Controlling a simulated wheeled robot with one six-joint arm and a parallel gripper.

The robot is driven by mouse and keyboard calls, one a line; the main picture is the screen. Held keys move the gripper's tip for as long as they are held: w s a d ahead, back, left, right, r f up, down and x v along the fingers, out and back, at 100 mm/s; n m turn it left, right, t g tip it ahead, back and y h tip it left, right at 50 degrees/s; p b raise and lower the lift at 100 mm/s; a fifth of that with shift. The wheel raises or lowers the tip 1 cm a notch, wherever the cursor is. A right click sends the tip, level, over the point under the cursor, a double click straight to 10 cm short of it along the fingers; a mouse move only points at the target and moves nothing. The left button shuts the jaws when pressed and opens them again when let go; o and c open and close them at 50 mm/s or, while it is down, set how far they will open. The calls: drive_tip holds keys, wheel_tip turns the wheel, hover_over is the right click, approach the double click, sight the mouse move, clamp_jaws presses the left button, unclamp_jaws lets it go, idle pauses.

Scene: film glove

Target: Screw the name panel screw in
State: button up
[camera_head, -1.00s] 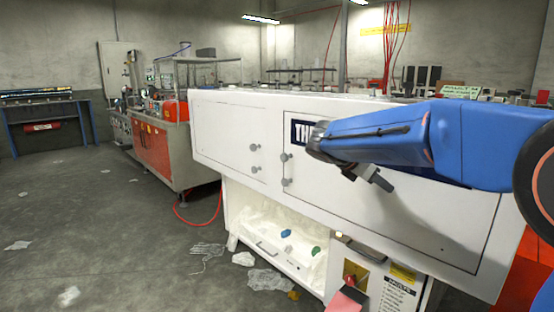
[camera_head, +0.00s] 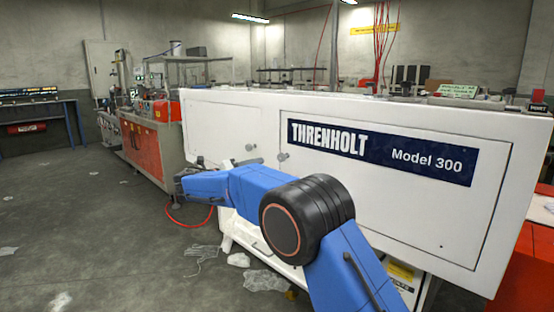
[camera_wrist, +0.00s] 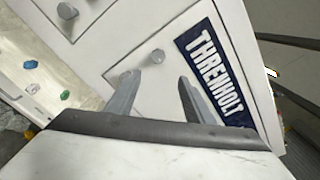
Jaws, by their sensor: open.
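The white machine's name panel (camera_head: 400,205) bears a dark blue THRENHOLT Model 300 label (camera_head: 430,165). One grey screw (camera_head: 283,156) sticks out at the panel's left edge. In the wrist view two grey screws show there: the upper one (camera_wrist: 157,56), nearer the label, and the lower one (camera_wrist: 126,77), beside my left finger. My gripper (camera_wrist: 170,76) is open and empty, its fingers pointing towards the panel. I cannot tell whether a finger touches a screw. In the head view my gripper (camera_head: 248,162) is partly hidden by my arm, left of the name panel.
Another screw (camera_wrist: 67,11) sits on the neighbouring left panel. An open bay with coloured lumps (camera_wrist: 65,95) lies below. An orange machine (camera_head: 150,140) stands at the left. Scraps (camera_head: 265,281) litter the floor. Open floor (camera_head: 90,220) lies at the left.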

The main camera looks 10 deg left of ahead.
sight(280, 158)
drive_tip(key=x, duration=1.6)
drive_tip(key=shift+w+a, duration=0.15)
drive_tip(key=shift+w, duration=0.4)
drive_tip(key=shift+r, duration=0.1)
drive_tip(key=shift+c, duration=0.3)
drive_tip(key=c, duration=1)
